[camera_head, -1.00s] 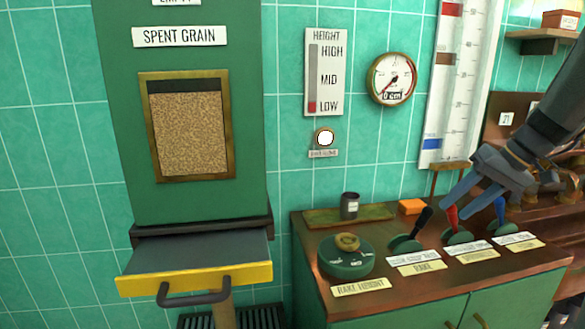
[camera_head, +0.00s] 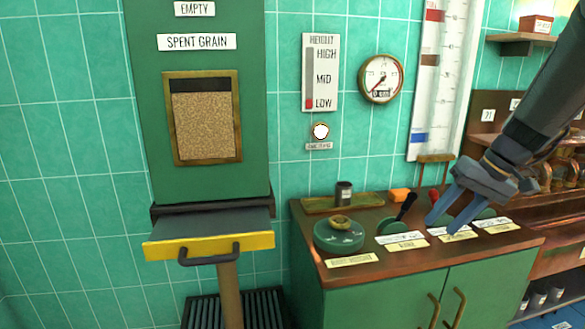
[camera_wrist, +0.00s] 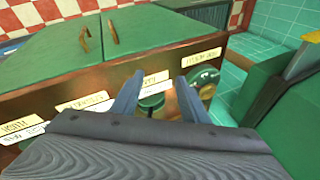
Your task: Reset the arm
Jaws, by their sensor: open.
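My gripper (camera_head: 448,218) is on the right in the head view, held in front of and above the control counter (camera_head: 420,262). Its two blue-grey fingers are apart with nothing between them, and they hide part of the levers behind. In the wrist view the open fingers (camera_wrist: 158,90) point toward the counter's labelled edge and its controls. A dark-handled lever (camera_head: 404,208) and the green rake height dial (camera_head: 339,235) stand to the left of the gripper. A red-handled lever is mostly hidden behind it.
A spent grain chute (camera_head: 200,90) with a yellow-edged tray (camera_head: 208,246) juts out at the left. Shelves (camera_head: 560,200) with vessels lie at the right. A gauge (camera_head: 381,79) hangs on the wall.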

